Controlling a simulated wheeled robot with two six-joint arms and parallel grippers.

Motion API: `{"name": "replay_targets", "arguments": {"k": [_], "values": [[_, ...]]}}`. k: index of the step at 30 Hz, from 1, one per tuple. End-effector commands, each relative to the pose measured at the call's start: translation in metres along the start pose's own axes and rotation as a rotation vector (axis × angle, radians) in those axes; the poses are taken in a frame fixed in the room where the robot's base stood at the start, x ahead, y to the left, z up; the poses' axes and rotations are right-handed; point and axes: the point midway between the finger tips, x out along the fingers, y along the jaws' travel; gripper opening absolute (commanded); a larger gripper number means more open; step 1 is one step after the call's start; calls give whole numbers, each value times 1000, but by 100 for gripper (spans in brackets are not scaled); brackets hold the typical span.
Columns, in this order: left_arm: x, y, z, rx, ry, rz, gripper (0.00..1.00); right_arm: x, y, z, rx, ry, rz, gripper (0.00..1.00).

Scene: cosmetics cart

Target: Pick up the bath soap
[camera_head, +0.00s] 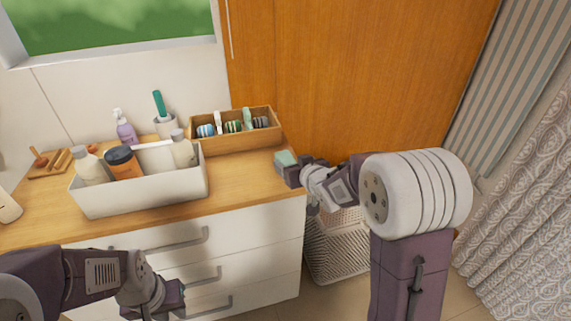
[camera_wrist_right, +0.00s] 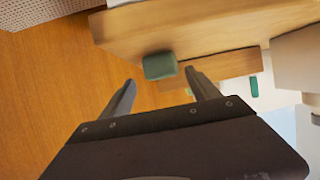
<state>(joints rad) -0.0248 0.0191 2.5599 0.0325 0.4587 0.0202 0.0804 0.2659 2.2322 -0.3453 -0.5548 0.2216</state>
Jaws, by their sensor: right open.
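The bath soap appears to be the small green block (camera_head: 285,158) at the right end of the wooden counter. In the right wrist view the green block (camera_wrist_right: 160,65) lies at the counter edge, just beyond the two fingertips and roughly between them. My right gripper (camera_head: 284,172) is beside the block in the head view; its open fingers (camera_wrist_right: 160,80) show nothing held. Whether a finger touches the block, I cannot tell. My left gripper (camera_head: 176,296) is low in front of the drawers, away from the soap; its finger opening is not clear.
A white bin (camera_head: 140,199) with several bottles stands on the counter (camera_head: 236,184). A wooden divided box (camera_head: 234,142) with small striped items stands behind the soap. A purple pump bottle (camera_head: 126,130) is at the back. A woven basket (camera_head: 340,250) stands below the counter's right end.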

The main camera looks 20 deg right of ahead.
Motion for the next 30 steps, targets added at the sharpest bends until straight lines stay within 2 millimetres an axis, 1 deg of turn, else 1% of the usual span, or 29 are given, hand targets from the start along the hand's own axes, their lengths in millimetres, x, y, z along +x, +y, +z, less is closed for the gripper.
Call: {"name": "replay_targets", "arguments": {"k": [2,6,9,12,17,18,20,21,23,24,25,26,30], "values": [[1,0,0,0,0,0,25,4,-1,1,0,-1,-1,71],[8,0,1,0,0,0,25,30,-4,3,-1,-1,-2,71],[8,0,1,0,0,0,25,45,-4,2,0,0,0,71],[9,0,1,0,0,0,25,52,-4,1,0,0,1,71],[8,0,1,0,0,0,25,52,-4,0,0,0,1,71],[8,0,1,0,0,0,25,52,-4,0,0,0,1,68],[8,0,1,0,0,0,25,52,-4,0,0,0,1,51],[8,0,1,0,0,0,25,51,-4,0,0,0,1,40],[8,0,1,0,0,0,25,51,-4,0,0,0,1,24],[8,0,1,0,0,0,25,51,-4,0,0,0,1,12],[8,0,1,0,0,0,25,51,-4,1,0,0,1,4],[8,0,1,0,0,0,25,51,-4,0,0,1,1,2],[8,0,1,0,0,0,25,51,-4,0,0,0,1,2]]}}
